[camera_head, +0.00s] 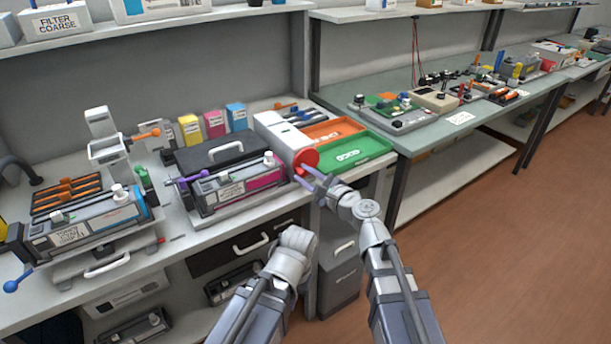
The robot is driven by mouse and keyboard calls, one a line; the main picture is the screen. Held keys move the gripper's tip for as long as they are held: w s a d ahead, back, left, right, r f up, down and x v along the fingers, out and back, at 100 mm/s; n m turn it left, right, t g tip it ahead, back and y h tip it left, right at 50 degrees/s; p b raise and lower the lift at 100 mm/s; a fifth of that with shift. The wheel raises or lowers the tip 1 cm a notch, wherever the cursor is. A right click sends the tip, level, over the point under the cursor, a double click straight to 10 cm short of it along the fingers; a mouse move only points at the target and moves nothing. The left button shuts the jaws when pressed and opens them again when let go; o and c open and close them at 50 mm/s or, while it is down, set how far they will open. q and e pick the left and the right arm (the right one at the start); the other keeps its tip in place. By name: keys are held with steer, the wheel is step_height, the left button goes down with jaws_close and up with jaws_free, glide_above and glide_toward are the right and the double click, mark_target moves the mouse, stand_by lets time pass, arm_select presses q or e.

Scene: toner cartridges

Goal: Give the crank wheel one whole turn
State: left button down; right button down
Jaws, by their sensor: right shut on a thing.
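The crank wheel is a red disc (306,157) on the right-hand end of a white box-shaped machine (278,131) on the left bench. My right gripper (309,174) is at the wheel's lower front and is shut on the crank wheel at its rim side. The fingers cover part of the wheel, and its handle cannot be made out. My left arm (290,255) comes up from the bottom, left of my right arm, in front of the bench drawers. Its gripper does not show.
Left of the wheel stands a cartridge with a magenta side (250,184) in a grey cradle. Right of it lie a green tray (352,155) and an orange tray (333,130). Another cartridge (85,230) is at the far left. The floor (510,240) at right is clear.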

stand_by(0.3)
steer(key=c, duration=0.6)
jaws_free()
steer(key=shift+c, duration=0.2)
steer(key=v, duration=0.7)
steer(key=shift+s+d+p, duration=0.25)
steer(key=shift+s+p, duration=0.05)
steer(key=shift+p, duration=0.05)
